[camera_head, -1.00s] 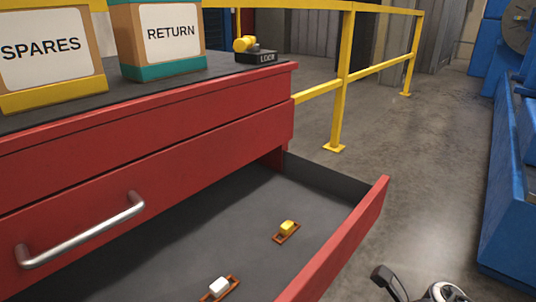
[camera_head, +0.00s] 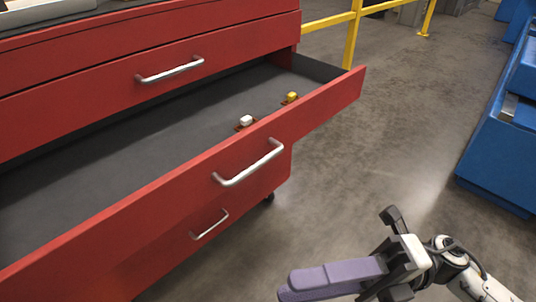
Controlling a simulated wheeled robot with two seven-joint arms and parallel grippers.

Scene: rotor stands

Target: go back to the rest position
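My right gripper (camera_head: 289,283) is at the bottom right of the head view, over the concrete floor. Its long lavender fingers point left and lie close together, with no clear gap or held object between them. The lower edge of the fingers is cut off by the frame. The white and black wrist comes in from the lower right. The gripper is clear of the red drawer, to the right of it and on the near side. My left gripper is not in view.
A red cabinet has an open drawer (camera_head: 330,105) reaching towards me, with a silver handle (camera_head: 250,165). Inside sit a white piece (camera_head: 246,120) and a yellow piece (camera_head: 290,98) on small brown stands. A blue machine (camera_head: 490,170) stands at right. Floor between is clear.

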